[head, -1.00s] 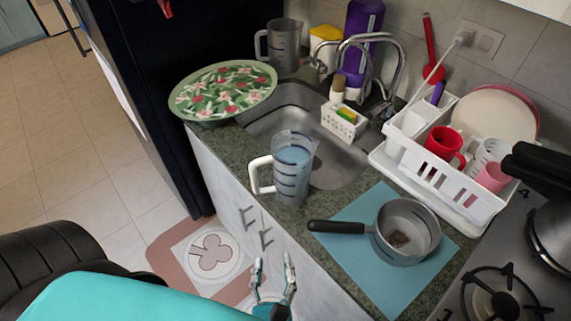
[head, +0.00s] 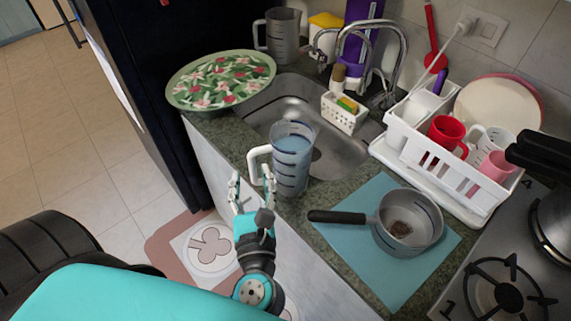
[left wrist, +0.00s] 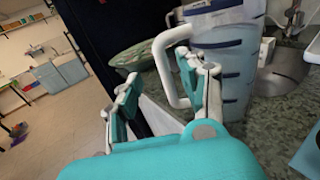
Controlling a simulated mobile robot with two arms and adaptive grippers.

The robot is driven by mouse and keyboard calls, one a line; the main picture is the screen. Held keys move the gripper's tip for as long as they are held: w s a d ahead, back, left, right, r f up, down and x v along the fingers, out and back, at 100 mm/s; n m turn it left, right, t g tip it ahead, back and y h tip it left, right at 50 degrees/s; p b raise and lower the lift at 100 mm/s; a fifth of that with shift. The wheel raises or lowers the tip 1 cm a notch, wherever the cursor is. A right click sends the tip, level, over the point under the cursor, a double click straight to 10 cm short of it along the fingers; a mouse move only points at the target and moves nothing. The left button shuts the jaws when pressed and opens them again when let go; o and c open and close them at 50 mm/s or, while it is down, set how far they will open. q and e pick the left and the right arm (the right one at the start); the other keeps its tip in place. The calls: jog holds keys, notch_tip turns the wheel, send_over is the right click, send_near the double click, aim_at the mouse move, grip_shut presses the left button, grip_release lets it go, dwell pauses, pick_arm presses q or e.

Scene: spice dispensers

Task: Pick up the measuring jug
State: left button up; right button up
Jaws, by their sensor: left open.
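A translucent measuring jug (head: 293,165) with dark bands, a bluish inside and a white handle stands upright on the counter by the sink. It also shows in the left wrist view (left wrist: 232,60), its handle facing my gripper. My left gripper (head: 251,184) is open and empty at the counter's front edge, left of the jug's body and close to the handle. In the left wrist view, the gripper's fingers (left wrist: 168,85) spread near the handle, one overlapping its lower part; I cannot tell whether they touch. My right gripper is out of view.
A second, grey jug (head: 284,36) stands behind the sink (head: 335,160). A floral tray (head: 222,80) lies left of the sink. A pan (head: 408,225) on a blue mat (head: 385,285) and a white dish rack (head: 440,170) are to the right.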

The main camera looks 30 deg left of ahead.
aim_at(252, 166)
pick_arm(q)
jog(key=b+x, duration=0.1)
jog(key=x, duration=0.4)
jog(key=shift+w+f, duration=0.2)
jog(key=shift+s+d, duration=0.1)
grip_shut()
jog(key=shift+r, duration=0.15)
